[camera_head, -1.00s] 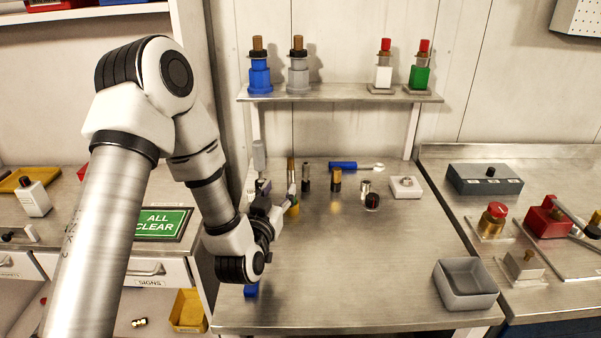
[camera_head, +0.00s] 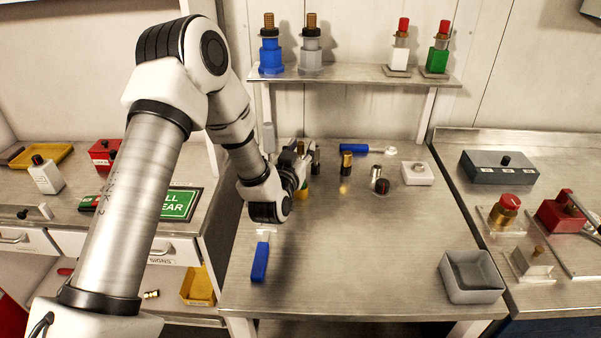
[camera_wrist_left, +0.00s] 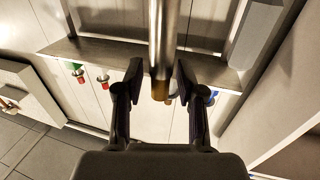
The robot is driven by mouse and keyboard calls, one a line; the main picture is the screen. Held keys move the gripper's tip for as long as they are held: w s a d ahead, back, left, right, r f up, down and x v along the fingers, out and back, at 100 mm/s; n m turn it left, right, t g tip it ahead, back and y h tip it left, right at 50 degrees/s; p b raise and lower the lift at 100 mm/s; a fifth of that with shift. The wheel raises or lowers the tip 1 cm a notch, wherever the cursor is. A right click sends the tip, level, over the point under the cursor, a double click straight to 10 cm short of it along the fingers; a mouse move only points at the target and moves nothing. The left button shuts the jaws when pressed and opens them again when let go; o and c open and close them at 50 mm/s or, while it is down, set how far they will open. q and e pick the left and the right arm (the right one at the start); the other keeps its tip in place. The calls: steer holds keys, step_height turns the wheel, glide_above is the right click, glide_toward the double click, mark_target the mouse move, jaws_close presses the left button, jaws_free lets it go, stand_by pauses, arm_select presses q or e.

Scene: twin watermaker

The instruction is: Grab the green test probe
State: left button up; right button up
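A green block with a red top (camera_head: 438,60) stands upright on the raised shelf at the back right. It is the only green piece I see there; I cannot tell if it is the test probe. It also shows small in the left wrist view (camera_wrist_left: 78,74). My left gripper (camera_head: 303,160) is low over the back left of the bench, well left of the shelf's green piece. In the left wrist view its fingers (camera_wrist_left: 158,82) are open on both sides of a metal rod with a brownish end (camera_wrist_left: 163,40). Contact is unclear. My right gripper is not in view.
The shelf (camera_head: 360,75) also holds a white (camera_head: 400,58), a blue (camera_head: 270,55) and a grey piece (camera_head: 311,57). Several small cylinders stand near my left gripper. A blue-handled tool (camera_head: 260,262) and grey bin (camera_head: 470,280) lie in front. The bench middle is clear.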

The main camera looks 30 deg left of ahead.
arm_select(q)
steer(key=shift+f, duration=0.1)
jaws_close()
